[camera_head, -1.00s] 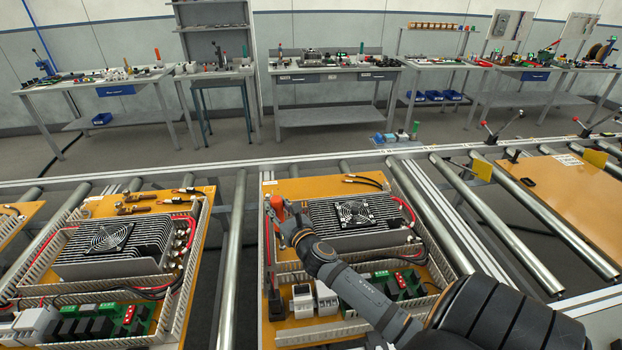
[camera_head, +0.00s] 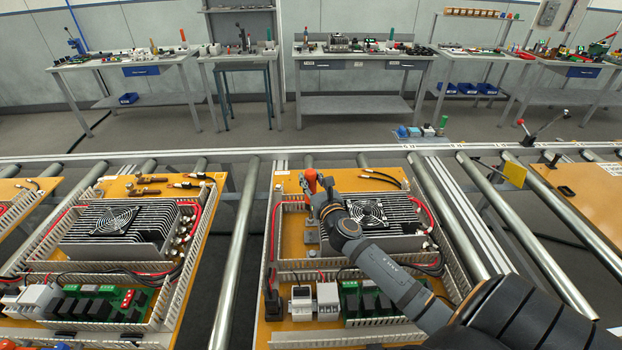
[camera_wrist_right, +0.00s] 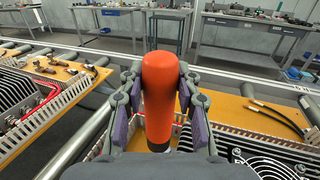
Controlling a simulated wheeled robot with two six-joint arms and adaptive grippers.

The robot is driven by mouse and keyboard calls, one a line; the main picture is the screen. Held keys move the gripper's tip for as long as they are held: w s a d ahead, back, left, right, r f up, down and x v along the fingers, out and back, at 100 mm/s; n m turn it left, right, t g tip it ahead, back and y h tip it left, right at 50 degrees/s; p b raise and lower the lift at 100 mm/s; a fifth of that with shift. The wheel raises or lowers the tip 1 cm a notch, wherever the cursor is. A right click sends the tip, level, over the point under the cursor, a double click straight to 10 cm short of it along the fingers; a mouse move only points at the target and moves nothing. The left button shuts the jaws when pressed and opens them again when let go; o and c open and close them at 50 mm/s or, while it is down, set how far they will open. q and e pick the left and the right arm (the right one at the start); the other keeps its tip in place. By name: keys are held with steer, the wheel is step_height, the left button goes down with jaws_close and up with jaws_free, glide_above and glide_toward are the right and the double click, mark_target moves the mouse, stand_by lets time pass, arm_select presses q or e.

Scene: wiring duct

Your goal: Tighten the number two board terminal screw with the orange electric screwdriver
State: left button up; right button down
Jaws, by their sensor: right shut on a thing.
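The orange electric screwdriver (camera_head: 311,181) is upright in my right gripper (camera_head: 320,198), above the back left part of the right-hand board (camera_head: 291,184). In the right wrist view the fingers (camera_wrist_right: 161,108) close on both sides of its orange body (camera_wrist_right: 160,88). The screwdriver's lower end and tip are hidden in both views. A column of small grey terminals (camera_head: 312,238) lies left of the finned heat sink (camera_head: 395,242), partly below the gripper. I cannot tell which is number two, or whether the tip touches any. My left gripper is not in view.
The heat sink with its fan (camera_head: 367,212) is close right of my gripper. White slotted ducts (camera_head: 270,235) edge the board. A similar board (camera_head: 112,190) stands to the left, with a metal roller (camera_head: 238,250) between. Workbenches stand far behind.

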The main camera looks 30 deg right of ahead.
steer(key=f, duration=0.1)
steer(key=f+b, duration=0.2)
steer(key=shift+a, duration=0.25)
steer(key=shift+d+f+b, duration=0.1)
steer(key=shift+f+b, duration=0.55)
steer(key=shift+f, duration=0.1)
steer(key=shift+r, duration=0.1)
steer(key=shift+p, duration=0.35)
